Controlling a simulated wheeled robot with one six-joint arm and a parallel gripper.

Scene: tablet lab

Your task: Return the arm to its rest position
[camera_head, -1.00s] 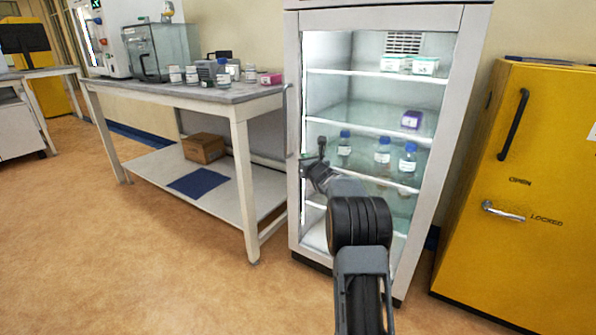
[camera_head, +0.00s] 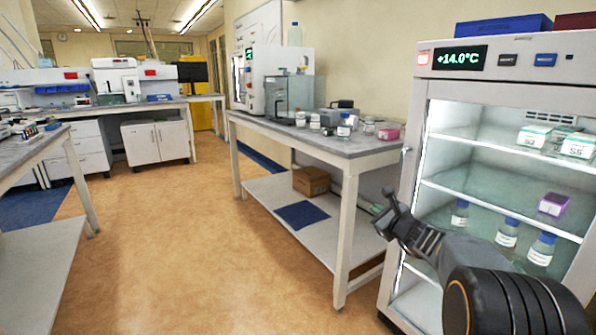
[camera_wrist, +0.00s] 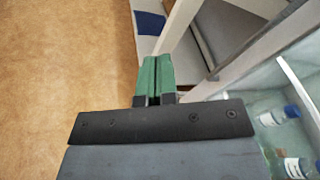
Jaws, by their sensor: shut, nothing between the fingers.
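My gripper (camera_head: 388,208) is at the lower right of the head view, in front of the left edge of the refrigerator (camera_head: 411,165). My arm reaches up to it from the bottom right corner. In the wrist view the two green fingers (camera_wrist: 155,78) are side by side and shut, with nothing held. Below them in that view are the floor and a leg of the bench. Most of my arm is outside the head view.
The open-fronted refrigerator holds blue-capped bottles (camera_head: 507,233), a purple box (camera_head: 553,204) and white-green boxes (camera_head: 534,137). The bench (camera_head: 350,153) with jars stands left of it. A cardboard box (camera_head: 311,181) sits on its lower shelf. The floor (camera_head: 190,235) is clear.

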